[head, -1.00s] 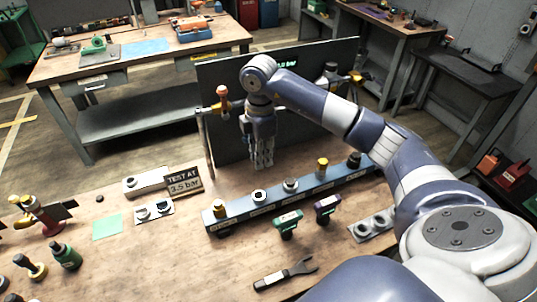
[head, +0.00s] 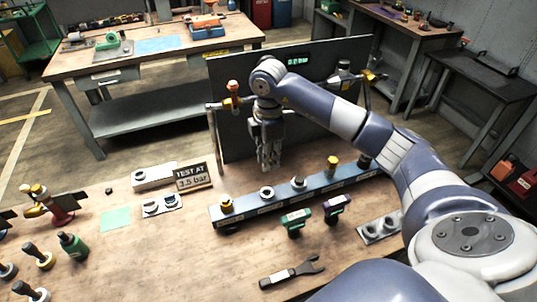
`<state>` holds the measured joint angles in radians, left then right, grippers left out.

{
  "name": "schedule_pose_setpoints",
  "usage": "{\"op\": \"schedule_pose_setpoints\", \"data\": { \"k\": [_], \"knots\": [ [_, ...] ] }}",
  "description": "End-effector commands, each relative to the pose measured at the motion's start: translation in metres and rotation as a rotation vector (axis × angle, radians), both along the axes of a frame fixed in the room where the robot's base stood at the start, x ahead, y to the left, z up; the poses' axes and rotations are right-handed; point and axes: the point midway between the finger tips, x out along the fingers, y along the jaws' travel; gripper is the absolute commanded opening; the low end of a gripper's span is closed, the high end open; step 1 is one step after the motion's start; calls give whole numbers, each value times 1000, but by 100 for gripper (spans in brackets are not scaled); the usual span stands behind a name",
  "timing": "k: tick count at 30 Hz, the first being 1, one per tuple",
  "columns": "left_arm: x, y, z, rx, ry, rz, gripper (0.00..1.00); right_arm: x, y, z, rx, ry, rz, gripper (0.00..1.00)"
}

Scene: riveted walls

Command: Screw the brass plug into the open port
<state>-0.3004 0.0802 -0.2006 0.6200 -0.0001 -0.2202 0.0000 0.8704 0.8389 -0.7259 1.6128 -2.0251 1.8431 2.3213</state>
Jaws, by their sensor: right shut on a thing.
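A blue-grey manifold bar (head: 250,215) lies across the bench with several fittings along its top. A yellow brass-coloured fitting (head: 226,203) sits at its left end and a taller one (head: 332,163) stands right of its middle. Between them are a pale ring-shaped port (head: 267,192) with a dark centre and another pale fitting (head: 299,183). My right gripper (head: 268,166) points down, just above and behind the ring-shaped port. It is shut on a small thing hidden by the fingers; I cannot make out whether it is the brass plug. My left gripper is not in view.
A dark upright panel (head: 230,130) with a lit readout stands behind the bar. A "TEST AT 3.5 bar" sign (head: 194,177) stands to its left.

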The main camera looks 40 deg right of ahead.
Motion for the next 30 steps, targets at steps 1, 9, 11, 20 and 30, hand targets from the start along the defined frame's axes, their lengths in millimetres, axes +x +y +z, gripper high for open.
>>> {"op": "schedule_pose_setpoints", "data": {
  "k": [1, 9, 11, 20, 30],
  "knots": [
    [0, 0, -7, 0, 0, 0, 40, 0, 0, -9, -1, 1, 0, 0],
    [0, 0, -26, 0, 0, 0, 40, 0, 0, -36, -1, 0, 0, 0],
    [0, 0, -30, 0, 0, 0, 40, 0, 0, -42, -1, 0, 0, 0],
    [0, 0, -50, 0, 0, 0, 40, 0, 0, -72, -1, 0, 0, 0],
    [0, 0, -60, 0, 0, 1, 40, 0, 0, -90, 0, 0, 0, 0]
  ]
}}
